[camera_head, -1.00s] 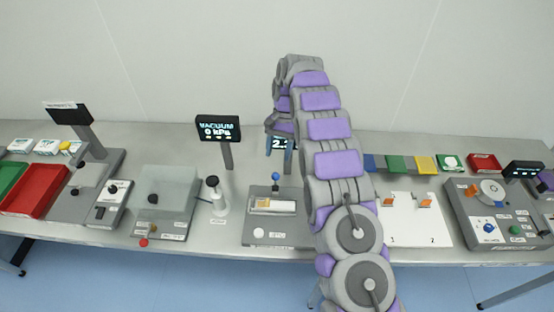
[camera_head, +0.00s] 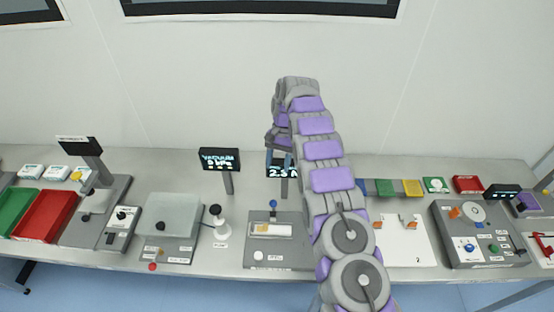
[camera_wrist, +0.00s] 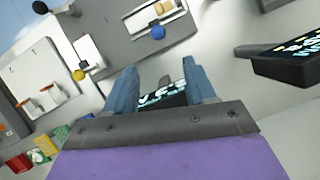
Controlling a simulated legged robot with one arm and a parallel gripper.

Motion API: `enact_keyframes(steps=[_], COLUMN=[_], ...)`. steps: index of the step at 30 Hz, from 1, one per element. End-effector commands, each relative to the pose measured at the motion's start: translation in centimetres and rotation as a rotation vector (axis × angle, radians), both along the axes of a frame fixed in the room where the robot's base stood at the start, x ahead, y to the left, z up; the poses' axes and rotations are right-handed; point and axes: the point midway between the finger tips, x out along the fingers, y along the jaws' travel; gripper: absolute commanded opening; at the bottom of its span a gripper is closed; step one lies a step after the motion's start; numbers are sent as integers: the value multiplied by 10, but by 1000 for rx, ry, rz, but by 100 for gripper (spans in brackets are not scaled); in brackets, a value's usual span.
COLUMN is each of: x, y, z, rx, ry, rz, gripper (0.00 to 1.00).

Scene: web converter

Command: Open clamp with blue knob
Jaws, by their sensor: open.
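The blue knob (camera_head: 273,204) stands at the back edge of a grey clamp unit (camera_head: 262,256) near the middle of the bench. A pale sample bar (camera_head: 271,230) lies on the unit in front of it. In the wrist view the blue knob (camera_wrist: 158,32) shows beyond my fingertips, apart from them. My gripper (camera_wrist: 163,82) is open, its two blue fingers spread with nothing held between them. In the head view my gripper (camera_head: 271,157) hangs above and behind the knob, in front of a display. My arm hides part of the unit's right side.
A display reading 2.5 N (camera_head: 283,172) stands behind the unit. A vacuum display (camera_head: 219,159) and a white post with a black knob (camera_head: 218,222) are to the left. A yellow knob (camera_wrist: 79,75) shows in the wrist view. A white board (camera_head: 408,250) lies right of my arm.

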Motion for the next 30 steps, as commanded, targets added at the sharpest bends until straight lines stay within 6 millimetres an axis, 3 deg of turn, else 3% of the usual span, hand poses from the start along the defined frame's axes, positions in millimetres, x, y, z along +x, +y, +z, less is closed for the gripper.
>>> enact_keyframes(steps=[30], x=[-1], y=[-6], z=[16], rx=[0], ry=[-9], rz=[4], gripper=[55])
